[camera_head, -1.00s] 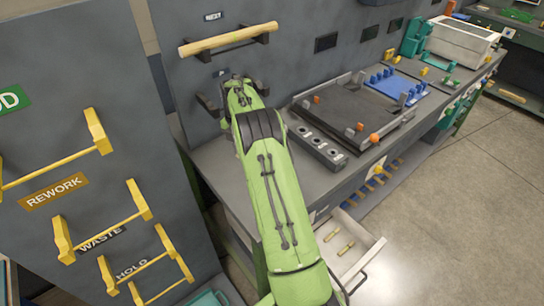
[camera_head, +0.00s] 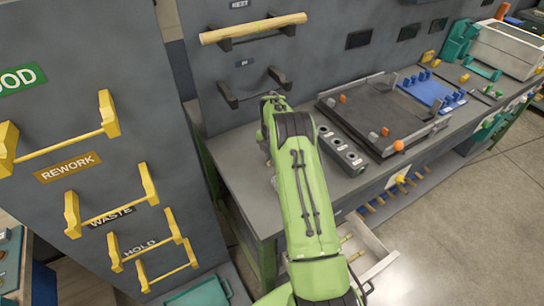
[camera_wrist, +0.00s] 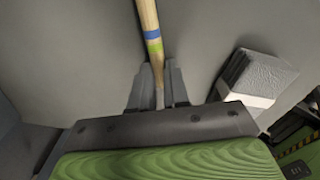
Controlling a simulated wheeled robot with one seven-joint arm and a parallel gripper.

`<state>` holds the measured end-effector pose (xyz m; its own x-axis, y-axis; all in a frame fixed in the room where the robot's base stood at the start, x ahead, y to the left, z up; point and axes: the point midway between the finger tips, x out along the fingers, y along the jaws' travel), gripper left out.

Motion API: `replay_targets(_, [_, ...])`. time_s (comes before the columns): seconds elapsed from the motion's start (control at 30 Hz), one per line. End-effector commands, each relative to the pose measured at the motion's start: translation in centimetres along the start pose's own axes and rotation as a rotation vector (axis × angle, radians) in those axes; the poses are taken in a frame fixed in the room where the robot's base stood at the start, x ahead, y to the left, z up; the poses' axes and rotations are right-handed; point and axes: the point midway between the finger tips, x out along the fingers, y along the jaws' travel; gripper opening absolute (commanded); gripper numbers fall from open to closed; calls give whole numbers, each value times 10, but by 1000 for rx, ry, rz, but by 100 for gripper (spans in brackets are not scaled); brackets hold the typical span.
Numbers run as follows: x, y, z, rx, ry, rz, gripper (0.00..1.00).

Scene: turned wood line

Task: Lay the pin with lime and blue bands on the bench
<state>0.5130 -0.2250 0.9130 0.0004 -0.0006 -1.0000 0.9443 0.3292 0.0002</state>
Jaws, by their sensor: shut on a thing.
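In the wrist view, my gripper (camera_wrist: 158,88) is shut on a slim pale wood pin (camera_wrist: 147,15). The pin has a blue band and a lime band just beyond the fingertips, and it runs up out of the top of the picture. A plain grey surface lies behind it; I cannot tell whether the pin touches it. In the head view, my green arm reaches over the near left end of the grey bench (camera_head: 232,160) by the back panel. My fingers and the pin are hidden there.
Two dark brackets (camera_head: 229,93) stick out of the panel by my arm, below a rack holding a wooden bar (camera_head: 255,27). A dark block with holes (camera_head: 342,152) and a black tray (camera_head: 375,112) stand right of my arm. An open drawer (camera_head: 372,262) juts out below.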

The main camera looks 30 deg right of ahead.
Motion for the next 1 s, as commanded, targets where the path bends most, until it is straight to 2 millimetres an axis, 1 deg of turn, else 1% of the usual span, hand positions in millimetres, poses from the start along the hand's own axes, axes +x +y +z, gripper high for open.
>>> replay_targets(0.1, [-1, 0, 0, 0, -1, 1, 0])
replay_targets(0.23, [3, 0, 0, 0, -1, 0, 0])
replay_targets(0.27, [3, 0, 0, 0, -1, 0, 17])
replay_targets(0.4, [2, 0, 0, 0, -1, 1, 38])
replay_targets(0.43, [2, 0, 0, 0, -1, 1, 41])
replay_targets(0.67, [1, 0, 0, 0, -1, 1, 41])
replay_targets(0.73, [-3, 0, 0, 0, -1, 1, 41])
replay_targets(0.77, [-7, 1, 0, 0, -2, 2, 41])
replay_targets(0.87, [-27, 1, 1, -1, -5, 4, 41])
replay_targets(0.9, [-36, 1, 1, -1, -4, 4, 41])
replay_targets(1.0, [-57, 1, 0, -1, -4, 3, 41])
